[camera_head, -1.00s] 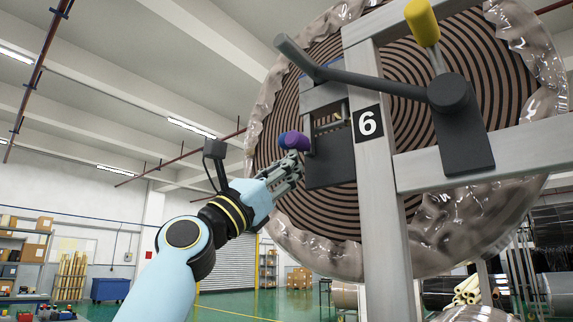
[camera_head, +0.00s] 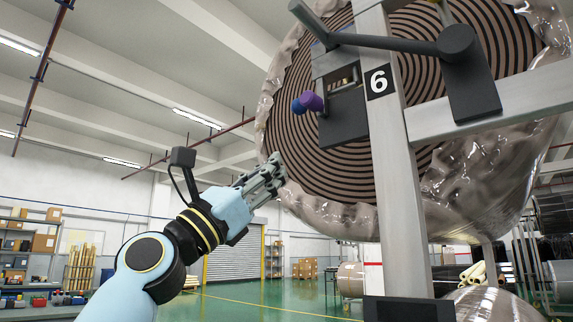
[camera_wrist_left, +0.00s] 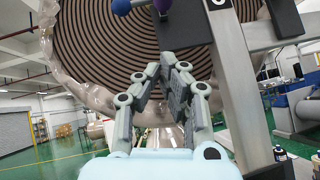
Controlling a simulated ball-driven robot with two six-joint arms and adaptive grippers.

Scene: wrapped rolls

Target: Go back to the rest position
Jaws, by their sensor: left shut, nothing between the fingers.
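My left gripper (camera_head: 272,172) is shut and empty in the head view, below and left of the dark latch box (camera_head: 343,118). It is apart from the box and its purple and blue knob (camera_head: 309,102). My right gripper is not in view.
The large wrapped roll (camera_head: 300,150) hangs behind a grey metal frame (camera_head: 398,200) with a "6" plate (camera_head: 379,82). A dark lever (camera_head: 385,42) crosses the frame above. Shelves (camera_head: 15,245) stand far left. The green floor (camera_head: 260,300) ahead looks open.

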